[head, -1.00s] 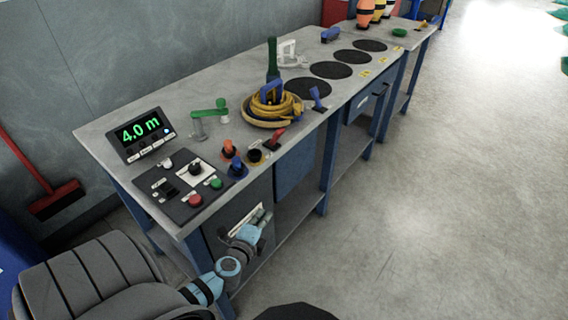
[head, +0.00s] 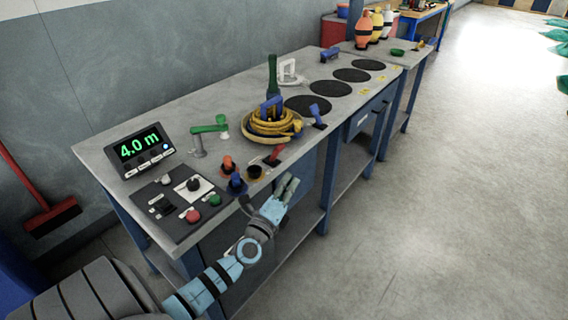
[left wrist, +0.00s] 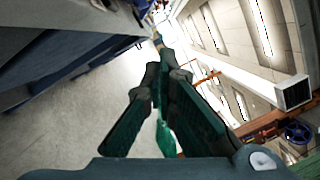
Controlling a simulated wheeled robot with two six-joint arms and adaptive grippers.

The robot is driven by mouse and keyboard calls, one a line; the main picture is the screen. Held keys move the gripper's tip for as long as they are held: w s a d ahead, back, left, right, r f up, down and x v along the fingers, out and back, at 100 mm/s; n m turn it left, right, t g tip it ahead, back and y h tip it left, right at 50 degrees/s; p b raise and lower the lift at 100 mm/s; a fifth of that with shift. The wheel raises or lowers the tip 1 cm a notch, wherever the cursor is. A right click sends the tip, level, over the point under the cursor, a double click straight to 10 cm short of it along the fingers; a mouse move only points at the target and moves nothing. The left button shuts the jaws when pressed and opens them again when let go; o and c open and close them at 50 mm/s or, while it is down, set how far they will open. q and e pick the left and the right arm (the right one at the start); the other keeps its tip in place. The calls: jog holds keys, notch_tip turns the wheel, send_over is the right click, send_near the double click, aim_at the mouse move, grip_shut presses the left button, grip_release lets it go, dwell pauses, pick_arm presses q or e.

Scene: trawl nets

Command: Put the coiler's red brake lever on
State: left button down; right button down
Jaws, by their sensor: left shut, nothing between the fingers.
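The red brake lever (head: 276,152) stands tilted on the bench's front edge, in front of the coiler (head: 270,126), a round tray with a coil of yellow rope. My left gripper (head: 288,182) is shut and empty. It is just beyond the bench's front edge, below and slightly right of the lever, apart from it in the picture. In the left wrist view my left gripper's fingers (left wrist: 164,72) meet near their tips; the lever cannot be made out there. My right gripper is not in view.
An orange knob (head: 228,164), a blue knob (head: 236,183) and a black knob (head: 255,172) sit left of the lever. A blue lever (head: 317,115) stands to its right. A control panel (head: 178,204) and a 4.0 m display (head: 140,148) are at left.

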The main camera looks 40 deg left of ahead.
aim_at(276, 153)
pick_arm(q)
jog(key=w+a, duration=0.1)
jog(key=w+a+r, duration=0.1)
jog(key=a, duration=0.1)
jog(key=w+a+r, duration=0.1)
jog(key=shift+w+a+r+p, duration=0.15)
jog(key=shift+w+a+p, duration=0.05)
jog(key=shift+p, duration=0.15)
jog(key=shift+a+r, duration=0.15)
jog(key=shift+r, duration=0.15)
dwell(0.4)
